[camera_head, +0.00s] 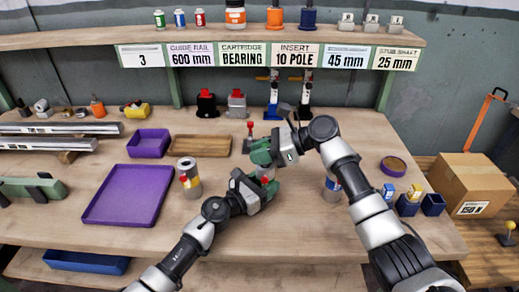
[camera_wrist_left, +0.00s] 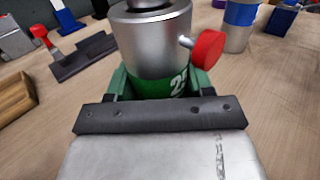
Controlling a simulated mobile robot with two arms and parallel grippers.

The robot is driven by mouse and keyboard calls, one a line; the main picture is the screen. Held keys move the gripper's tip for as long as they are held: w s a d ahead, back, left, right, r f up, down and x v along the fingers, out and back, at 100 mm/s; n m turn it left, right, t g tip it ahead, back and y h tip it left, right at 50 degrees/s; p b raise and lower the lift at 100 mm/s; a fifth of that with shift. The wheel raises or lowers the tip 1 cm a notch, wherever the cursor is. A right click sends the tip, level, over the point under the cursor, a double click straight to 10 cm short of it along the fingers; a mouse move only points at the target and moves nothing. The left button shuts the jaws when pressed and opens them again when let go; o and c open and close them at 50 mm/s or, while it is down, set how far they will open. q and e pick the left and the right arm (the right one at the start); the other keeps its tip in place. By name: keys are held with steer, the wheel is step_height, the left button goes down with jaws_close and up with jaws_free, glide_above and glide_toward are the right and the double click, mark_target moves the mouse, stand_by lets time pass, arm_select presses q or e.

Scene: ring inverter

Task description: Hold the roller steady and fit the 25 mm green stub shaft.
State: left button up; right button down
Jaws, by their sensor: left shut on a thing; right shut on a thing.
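A silver cylinder (camera_wrist_left: 155,45) with a green lower band marked 25 and a red side knob (camera_wrist_left: 208,48) stands upright in the left wrist view. It also shows small in the head view (camera_head: 267,174). My left gripper (camera_head: 262,183) is shut on it at the green band. My right gripper (camera_head: 262,152) is shut just above and behind the left one. What it holds is hidden by its jaws, and I cannot tell whether it is the stub shaft.
A silver cylinder with red and yellow marks (camera_head: 188,172) stands left, and a blue-banded one (camera_head: 332,188) right. A purple tray (camera_head: 128,194) lies left. A wooden tray (camera_head: 215,145) and a red-handled fixture (camera_wrist_left: 80,55) are behind. The front middle is bare.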

arm_select(q)
steer(key=shift+f, duration=0.1)
arm_select(e)
steer(key=shift+f, duration=0.5)
steer(key=c, duration=0.9)
jaws_free()
steer(key=v, duration=1.2)
arm_select(q)
steer(key=o, duration=1.3)
